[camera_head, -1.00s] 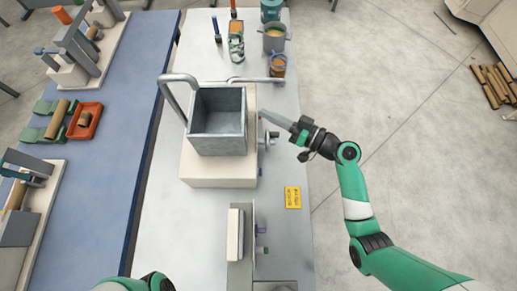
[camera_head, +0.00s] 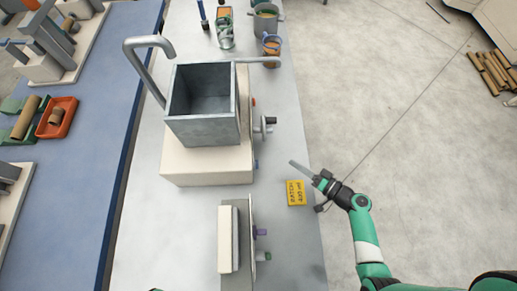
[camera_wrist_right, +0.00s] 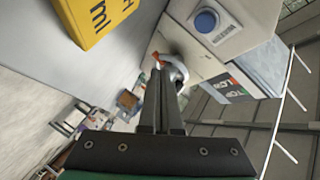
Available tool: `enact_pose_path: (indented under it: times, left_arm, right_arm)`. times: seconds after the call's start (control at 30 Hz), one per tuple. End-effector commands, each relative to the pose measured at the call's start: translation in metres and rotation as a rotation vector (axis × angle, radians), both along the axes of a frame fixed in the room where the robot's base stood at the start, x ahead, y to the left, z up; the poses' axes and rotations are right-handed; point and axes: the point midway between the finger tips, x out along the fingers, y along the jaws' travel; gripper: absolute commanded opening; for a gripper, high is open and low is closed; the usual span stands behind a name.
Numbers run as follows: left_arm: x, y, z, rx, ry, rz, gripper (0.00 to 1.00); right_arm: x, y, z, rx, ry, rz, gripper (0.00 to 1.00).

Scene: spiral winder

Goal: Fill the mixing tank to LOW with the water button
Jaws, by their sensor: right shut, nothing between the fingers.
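The mixing tank (camera_head: 203,128) is a grey open-topped metal box on a cream base (camera_head: 205,165); no water shows inside it from here. A blue button sits low on the base's right side (camera_head: 256,163). In the right wrist view, a round blue button (camera_wrist_right: 206,21) shows on a pale panel. My right gripper (camera_head: 293,164) is shut and empty, right of the base and apart from it, just above the yellow card. Its fingers (camera_wrist_right: 161,85) point toward the scene below that panel. My left gripper is out of view.
A valve handle (camera_head: 267,123) and a red knob (camera_head: 254,102) stick out from the base. A pale upright unit (camera_head: 229,240) stands in front. Pots and cups (camera_head: 265,20) stand at the back.

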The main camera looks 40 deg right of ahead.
Motion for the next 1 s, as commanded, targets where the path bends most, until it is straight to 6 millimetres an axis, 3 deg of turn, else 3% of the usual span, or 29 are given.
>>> enact_pose_path:
  times: [0.33, 0.8, 1.0]
  left_arm:
    - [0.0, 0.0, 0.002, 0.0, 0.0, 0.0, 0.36]
    - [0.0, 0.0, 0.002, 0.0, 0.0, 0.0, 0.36]
    - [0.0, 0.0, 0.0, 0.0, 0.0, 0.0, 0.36]
  right_arm:
    - [0.005, 0.007, 0.002, -0.001, -0.002, 0.005, 0.0]
    - [0.041, 0.059, 0.0, -0.002, -0.001, 0.008, 0.0]
    - [0.05, 0.071, 0.001, -0.002, -0.001, 0.003, 0.0]
